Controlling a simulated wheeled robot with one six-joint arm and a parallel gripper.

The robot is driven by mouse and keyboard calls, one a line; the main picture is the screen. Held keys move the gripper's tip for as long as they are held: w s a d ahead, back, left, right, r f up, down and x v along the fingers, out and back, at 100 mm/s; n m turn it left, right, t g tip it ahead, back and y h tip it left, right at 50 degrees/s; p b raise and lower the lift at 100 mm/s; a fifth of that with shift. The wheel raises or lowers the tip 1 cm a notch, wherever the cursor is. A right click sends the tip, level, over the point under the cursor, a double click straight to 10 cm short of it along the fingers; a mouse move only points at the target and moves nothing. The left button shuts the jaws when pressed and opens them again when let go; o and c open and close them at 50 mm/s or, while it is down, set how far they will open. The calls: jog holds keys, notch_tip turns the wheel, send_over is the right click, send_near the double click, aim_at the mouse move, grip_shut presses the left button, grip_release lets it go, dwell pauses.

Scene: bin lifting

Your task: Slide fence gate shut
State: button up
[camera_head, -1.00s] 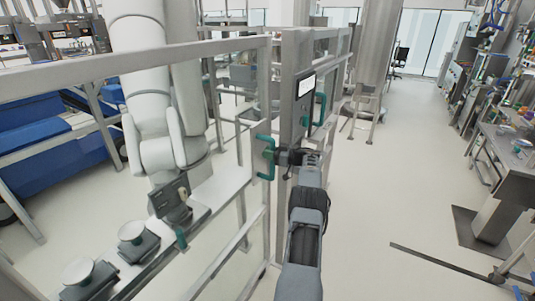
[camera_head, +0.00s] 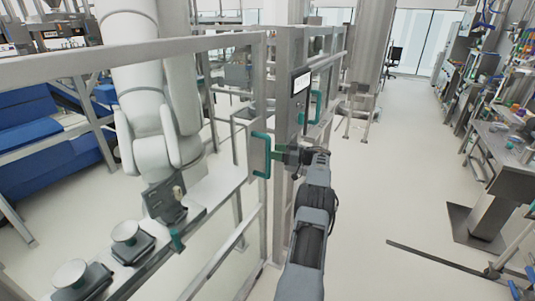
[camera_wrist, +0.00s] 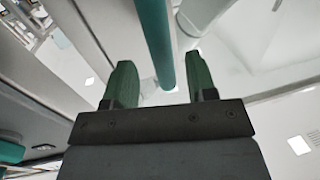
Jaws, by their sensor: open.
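The fence gate (camera_head: 263,60) is a grey metal frame left of the fixed post (camera_head: 283,90), with a narrow gap between them in the head view. A green handle (camera_head: 261,155) sits on a plate at the gate's edge. My gripper (camera_head: 279,153) is open beside the handle, reaching from the right across the post. In the wrist view the green handle bar (camera_wrist: 153,35) runs down between the two green fingers of my gripper (camera_wrist: 157,62), with gaps on both sides. I cannot tell how deep the bar lies between them.
A second green handle (camera_head: 317,106) and a box with a white screen (camera_head: 300,90) are on the post side. A white robot arm (camera_head: 150,110) stands behind the fence. Open floor (camera_head: 400,190) lies to the right, with a workbench (camera_head: 500,150) beyond.

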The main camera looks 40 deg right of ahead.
jog(key=b+v, duration=0.1)
jog(key=v, duration=0.7)
jog(key=shift+d+f, duration=0.1)
